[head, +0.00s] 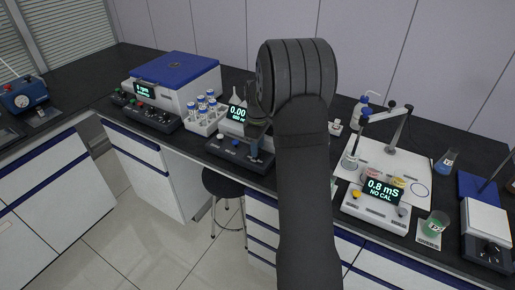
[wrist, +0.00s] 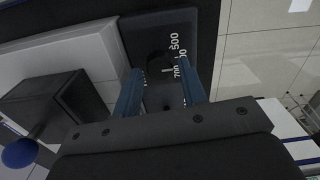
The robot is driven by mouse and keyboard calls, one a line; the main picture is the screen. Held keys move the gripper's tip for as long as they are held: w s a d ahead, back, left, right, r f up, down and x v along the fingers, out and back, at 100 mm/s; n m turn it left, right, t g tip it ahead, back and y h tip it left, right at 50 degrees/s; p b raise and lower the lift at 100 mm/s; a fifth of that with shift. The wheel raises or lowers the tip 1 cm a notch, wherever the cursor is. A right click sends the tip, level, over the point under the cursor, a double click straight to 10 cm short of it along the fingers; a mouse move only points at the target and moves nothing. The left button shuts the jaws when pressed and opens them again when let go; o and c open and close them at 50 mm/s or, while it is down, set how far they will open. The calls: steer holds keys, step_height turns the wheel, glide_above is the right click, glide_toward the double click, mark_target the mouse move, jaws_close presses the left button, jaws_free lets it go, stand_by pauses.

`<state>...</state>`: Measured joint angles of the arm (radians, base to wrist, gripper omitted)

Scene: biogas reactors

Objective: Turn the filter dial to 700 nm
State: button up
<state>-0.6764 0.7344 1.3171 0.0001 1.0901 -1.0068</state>
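The filter dial (wrist: 160,60) is a small dark knob on a dark control panel (wrist: 151,22) in the wrist view. White numerals, among them 500 and 700, stand to its right, and a short white mark shows near it. My gripper (wrist: 160,78) has two blue fingers, apart, reaching to either side of the dial area; I cannot tell whether they touch the knob. The right finger partly covers the numerals. In the head view my gripper (head: 256,146) points down over the panel (head: 232,152), and my arm hides part of the instrument. Its green display (head: 238,113) reads 0.00, with a small lower line.
A rack of blue-capped tubes (head: 206,113) and a blue-lidded box (head: 178,75) stand to the left. A conductivity meter (head: 377,207) reading 0.8 mS, a beaker (head: 433,225) and a balance-like device (head: 487,222) stand to the right. A stool (head: 222,184) is below the bench.

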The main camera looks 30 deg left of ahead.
steer(key=shift+f, duration=0.6)
steer(key=c, duration=0.7)
steer(key=m, duration=0.4)
steer(key=shift+m, duration=2.4)
